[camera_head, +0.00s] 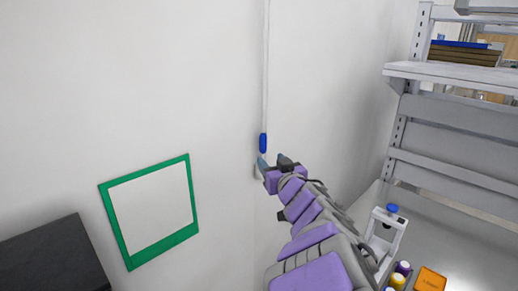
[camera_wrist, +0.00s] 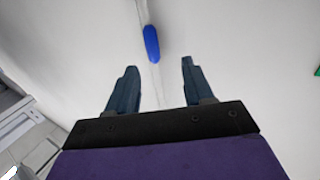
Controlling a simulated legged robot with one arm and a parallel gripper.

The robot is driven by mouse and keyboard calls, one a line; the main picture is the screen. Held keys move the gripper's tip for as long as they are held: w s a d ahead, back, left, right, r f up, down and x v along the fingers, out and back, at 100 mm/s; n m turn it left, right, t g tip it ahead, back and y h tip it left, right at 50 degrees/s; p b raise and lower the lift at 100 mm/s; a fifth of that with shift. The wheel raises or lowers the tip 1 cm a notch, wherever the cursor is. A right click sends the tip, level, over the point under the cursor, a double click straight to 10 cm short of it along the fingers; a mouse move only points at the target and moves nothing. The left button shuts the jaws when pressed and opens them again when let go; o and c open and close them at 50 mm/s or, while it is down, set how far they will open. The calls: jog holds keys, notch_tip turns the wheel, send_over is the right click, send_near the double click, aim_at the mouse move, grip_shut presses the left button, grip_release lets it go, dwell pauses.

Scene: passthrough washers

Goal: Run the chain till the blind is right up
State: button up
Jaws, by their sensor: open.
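The thin pale chain (camera_head: 266,60) hangs down the wall at the middle of the head view. A blue piece (camera_head: 263,143) is on it, just above my gripper (camera_head: 266,168). In the wrist view the blue piece (camera_wrist: 151,43) shows just beyond my gripper (camera_wrist: 158,68), between the lines of its two fingers. The fingers are apart with nothing gripped. A faint pale line runs down from the blue piece between the fingers; I cannot tell if it is chain. The blind is not in view.
A green-framed panel (camera_head: 189,218) is on the wall at left, with a dark box (camera_head: 50,258) at lower left. At right are a metal shelf (camera_head: 450,76) and a grey worktop (camera_head: 450,235) with a white stand (camera_head: 385,232), small jars and an orange box (camera_head: 430,280).

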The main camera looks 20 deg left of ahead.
aim_at(264, 145)
jog(key=x, duration=0.9)
jog(key=shift+d+f+b, duration=0.15)
jog(key=shift+b, duration=0.2)
jog(key=shift+w, duration=0.3)
jog(key=shift+w+d+r, duration=0.2)
jog(key=shift+d+r, duration=0.05)
jog(key=shift+r, duration=0.05)
jog(key=shift+w+a, duration=0.3)
jog(key=shift+w, duration=0.05)
jog(key=shift+s+a, duration=0.15)
jog(key=shift+a, duration=0.05)
jog(key=shift+c, duration=0.8)
jog(key=shift+w+d, duration=0.25)
jog(key=shift+d, duration=0.15)
jog(key=c, duration=0.4)
jog(key=shift+s, duration=0.1)
grip_shut()
